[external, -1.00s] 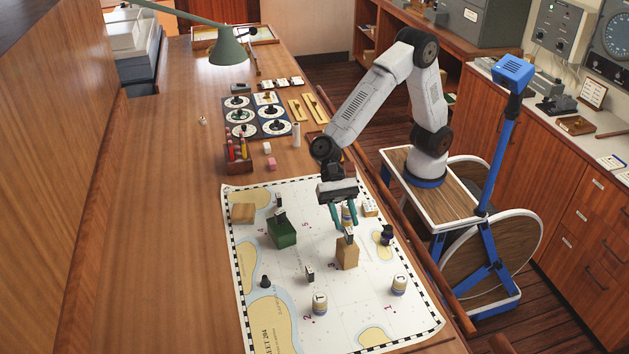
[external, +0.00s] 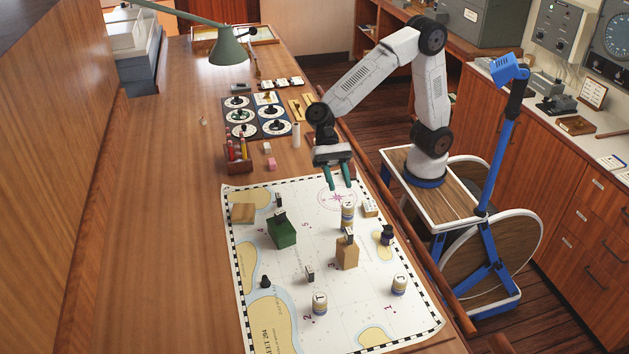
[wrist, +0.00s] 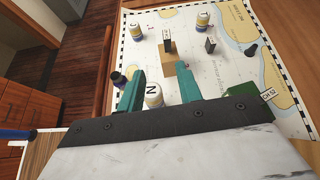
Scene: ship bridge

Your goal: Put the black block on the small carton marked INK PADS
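A tan carton (external: 347,256) stands on the chart, with a small dark block with a pale face (external: 348,234) on its top. In the wrist view this block (wrist: 167,46) rests on the tan carton (wrist: 170,68), clear of my fingers. I cannot read any INK PADS marking. Another small black block (external: 310,273) stands on the chart in front; it also shows in the wrist view (wrist: 210,46). My gripper (external: 342,187) is open and empty, above the chart behind the tan carton. In the wrist view its teal fingers (wrist: 161,75) are apart.
A green box (external: 282,233) with a dark piece on top and a wooden block (external: 243,213) stand left.

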